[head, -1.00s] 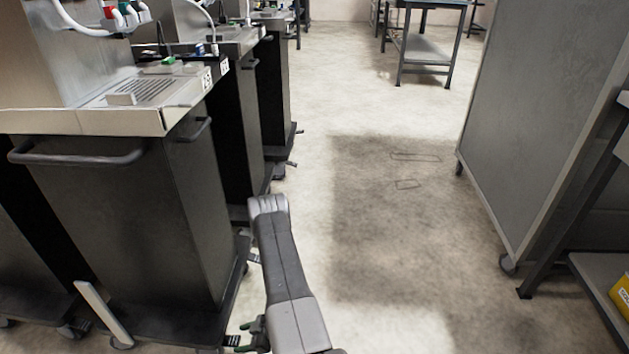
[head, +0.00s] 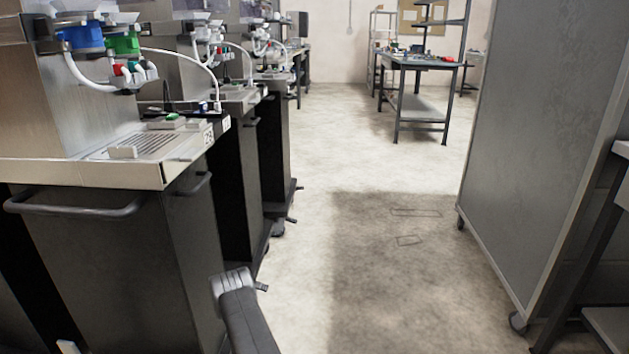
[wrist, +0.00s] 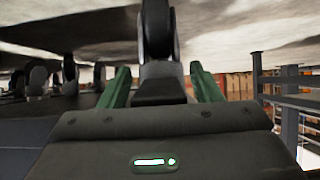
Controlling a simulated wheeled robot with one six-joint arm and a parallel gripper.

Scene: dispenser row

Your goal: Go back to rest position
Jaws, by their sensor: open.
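My gripper (wrist: 161,84) shows in the wrist view as two green fingers set apart, open, with nothing seen held between them. A dark rounded part on a grey bracket stands behind the fingers in that view; I cannot tell what it is. In the head view only a grey link of my arm shows, low and left of centre beside the first dispenser cart (head: 112,262). My gripper is out of the head view.
Dispenser carts line the left side, with handles and castors jutting out. A tall grey panel on castors (head: 540,150) stands at the right. A workbench (head: 421,66) is at the back. The floor aisle (head: 390,250) between is clear.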

